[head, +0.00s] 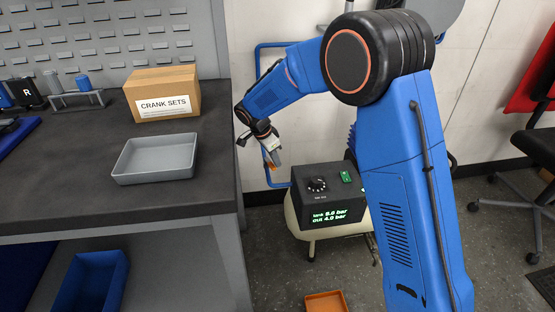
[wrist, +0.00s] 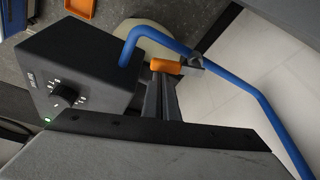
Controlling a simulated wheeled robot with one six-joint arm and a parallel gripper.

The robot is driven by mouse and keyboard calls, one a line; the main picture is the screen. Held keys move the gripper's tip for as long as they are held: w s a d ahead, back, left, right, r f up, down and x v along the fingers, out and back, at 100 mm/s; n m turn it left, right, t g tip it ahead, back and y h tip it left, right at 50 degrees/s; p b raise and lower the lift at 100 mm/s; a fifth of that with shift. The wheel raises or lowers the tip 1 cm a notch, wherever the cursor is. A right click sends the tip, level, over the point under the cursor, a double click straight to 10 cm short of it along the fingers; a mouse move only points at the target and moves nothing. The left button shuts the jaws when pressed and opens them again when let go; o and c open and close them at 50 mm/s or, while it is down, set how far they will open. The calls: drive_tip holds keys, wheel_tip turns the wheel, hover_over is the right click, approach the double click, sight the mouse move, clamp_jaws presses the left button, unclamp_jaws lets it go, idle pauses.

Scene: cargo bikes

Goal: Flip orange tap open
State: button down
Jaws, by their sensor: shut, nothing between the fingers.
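The orange tap (wrist: 166,66) shows in the wrist view as a short orange lever with a grey metal part at its right end, beside a blue pipe (wrist: 150,34). My gripper (wrist: 160,84) is shut and empty, its fingertips right at the lever's near side; I cannot tell whether they touch it. In the head view my gripper (head: 272,154) points down beside the compressor, and a small bit of the orange tap (head: 269,166) shows at its tips. The rest of the tap is hidden there.
The workbench (head: 120,215) with a grey tray (head: 155,177) is at left. An orange bin (head: 326,302) is on the floor.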

drive_tip(key=shift+a, duration=0.1)
idle(0.3)
drive_tip(key=shift+w+a, duration=0.35)
drive_tip(key=shift+w, duration=0.3)
